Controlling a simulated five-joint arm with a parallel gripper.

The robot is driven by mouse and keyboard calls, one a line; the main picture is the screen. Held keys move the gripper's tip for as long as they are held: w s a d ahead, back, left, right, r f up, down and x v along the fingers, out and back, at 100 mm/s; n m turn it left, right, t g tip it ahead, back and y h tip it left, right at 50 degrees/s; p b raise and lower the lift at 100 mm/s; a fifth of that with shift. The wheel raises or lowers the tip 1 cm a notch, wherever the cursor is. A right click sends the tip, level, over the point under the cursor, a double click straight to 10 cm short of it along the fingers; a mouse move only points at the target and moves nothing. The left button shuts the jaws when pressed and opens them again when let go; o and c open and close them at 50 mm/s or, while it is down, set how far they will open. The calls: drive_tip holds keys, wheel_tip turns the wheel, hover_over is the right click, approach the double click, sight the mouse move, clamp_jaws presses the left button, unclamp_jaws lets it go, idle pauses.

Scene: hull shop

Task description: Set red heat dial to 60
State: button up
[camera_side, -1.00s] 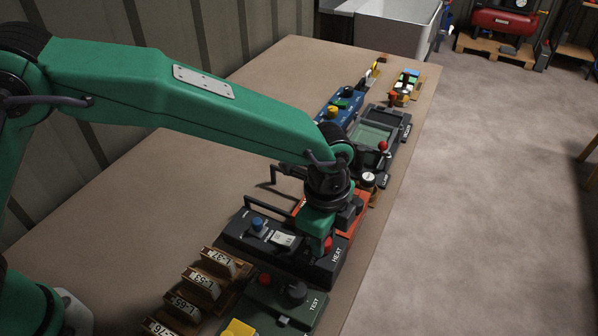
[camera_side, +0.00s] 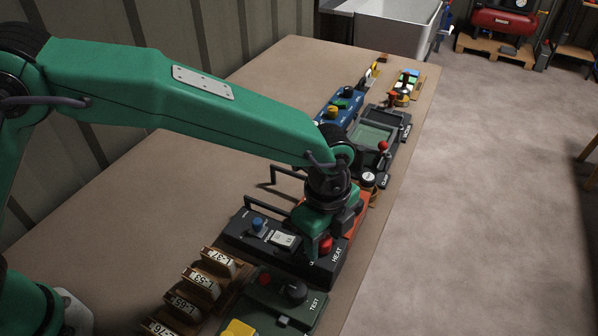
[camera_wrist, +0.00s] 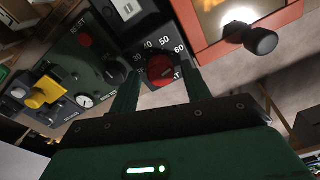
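The red heat dial (camera_side: 326,243) sits on the dark panel marked HEAT (camera_side: 240,228) at the table's right edge. In the wrist view the dial (camera_wrist: 160,68) shows with the numbers 30, 40, 50 and 60 around it. I cannot clearly tell where its pointer stands. My gripper (camera_side: 318,250) is over the HEAT panel at the dial. In the wrist view my gripper (camera_wrist: 159,72) is open, with one finger to each side of the dial and a gap showing on both sides.
A blue knob (camera_side: 257,222) and a white switch (camera_side: 284,239) are on the same panel. The green TEST box (camera_side: 262,301) stands close in front. An orange box (camera_wrist: 235,20) with a black knob (camera_wrist: 260,40) stands right beside the panel. The table's left half is clear.

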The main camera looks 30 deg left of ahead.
sight(323, 241)
drive_tip(key=shift+w, duration=0.1)
drive_tip(key=shift+r, duration=0.2)
drive_tip(key=shift+a+r, duration=0.1)
drive_tip(key=shift+r, duration=3.65)
drive_tip(key=shift+a, duration=0.1)
